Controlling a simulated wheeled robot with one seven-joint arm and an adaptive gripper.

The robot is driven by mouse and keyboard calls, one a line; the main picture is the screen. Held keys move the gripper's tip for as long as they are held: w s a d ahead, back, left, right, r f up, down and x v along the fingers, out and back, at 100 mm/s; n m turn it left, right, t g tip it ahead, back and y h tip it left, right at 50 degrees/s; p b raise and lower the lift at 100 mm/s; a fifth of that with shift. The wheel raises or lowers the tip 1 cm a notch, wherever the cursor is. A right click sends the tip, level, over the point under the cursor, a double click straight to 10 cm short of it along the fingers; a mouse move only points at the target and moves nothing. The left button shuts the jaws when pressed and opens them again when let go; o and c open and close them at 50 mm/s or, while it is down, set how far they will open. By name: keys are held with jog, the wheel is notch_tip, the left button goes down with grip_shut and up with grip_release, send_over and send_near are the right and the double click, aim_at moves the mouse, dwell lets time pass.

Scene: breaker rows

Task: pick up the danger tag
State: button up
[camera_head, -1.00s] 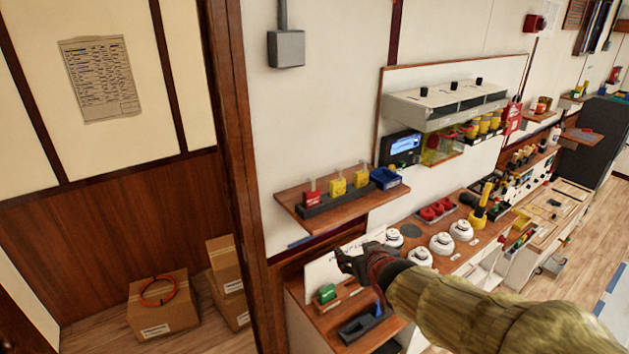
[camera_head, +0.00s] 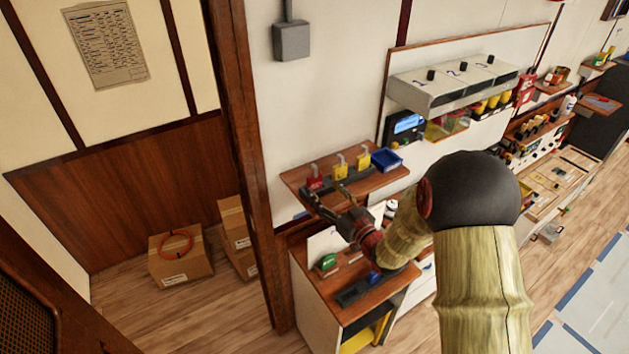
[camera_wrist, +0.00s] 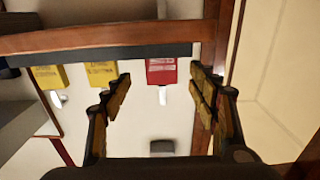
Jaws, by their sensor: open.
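A red tag-like piece with a pale upright part (camera_head: 315,178), which looks like the danger tag, stands at the left end of a dark holder on the small wooden shelf. In the wrist view the red piece (camera_wrist: 162,70) appears upside down, with printing too small to read, between the fingertips. Two similar yellow pieces (camera_head: 340,168) (camera_head: 363,160) stand beside it. My gripper (camera_head: 331,199) is open and empty at the shelf's front edge, close to the red piece. In the wrist view my fingers (camera_wrist: 159,82) are spread on both sides of it, with no contact visible.
The wooden shelf (camera_head: 384,186) also carries a blue bin (camera_head: 386,160). A cabinet with a green item (camera_head: 326,262) and a dark tray (camera_head: 360,289) is below. A wooden post (camera_head: 250,170) stands to the left. Cartons (camera_head: 180,262) are on the floor.

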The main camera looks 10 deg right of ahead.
aim_at(316, 182)
jog(key=shift+w+a, duration=0.2)
jog(key=shift+w, duration=0.3)
jog(key=shift+w+a+r, duration=0.15)
jog(key=shift+w+r, duration=0.05)
jog(key=shift+w, duration=0.05)
jog(key=shift+p+x, duration=1)
jog(key=shift+x, duration=1.25)
jog(key=shift+c, duration=0.9)
jog(key=c, duration=1.1)
jog(key=shift+o, duration=0.2)
